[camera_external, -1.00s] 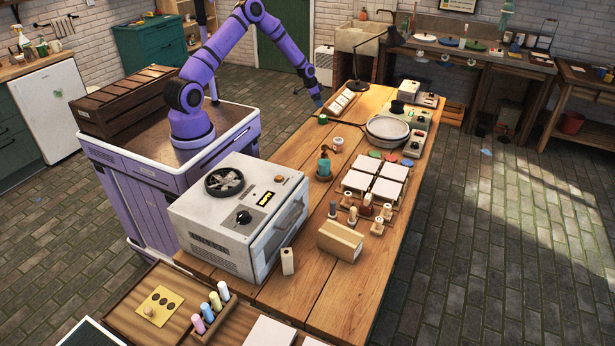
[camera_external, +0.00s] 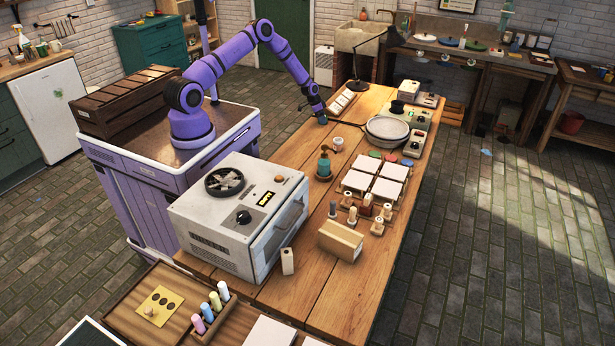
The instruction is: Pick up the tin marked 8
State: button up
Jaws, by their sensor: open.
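My gripper (camera_external: 322,117) is at the far left part of the wooden table, low over the tabletop. It is small in this view and its fingers are hard to make out, but it is open. A small green-topped tin stood at this spot and is now hidden behind the gripper; I cannot tell whether the fingers are around it or above it. A small white and reddish tin (camera_external: 337,144) stands a little nearer on the table. No number can be read on either, so I cannot tell which is marked 8.
A round grey wheel or pan (camera_external: 387,130) stands right of my gripper. A large white oven (camera_external: 240,215) fills the near left of the table (camera_external: 330,290).

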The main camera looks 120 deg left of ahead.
jog(key=shift+x, duration=0.75)
jog(key=shift+c, duration=0.3)
jog(key=c, duration=1)
jog(key=shift+r, duration=0.15)
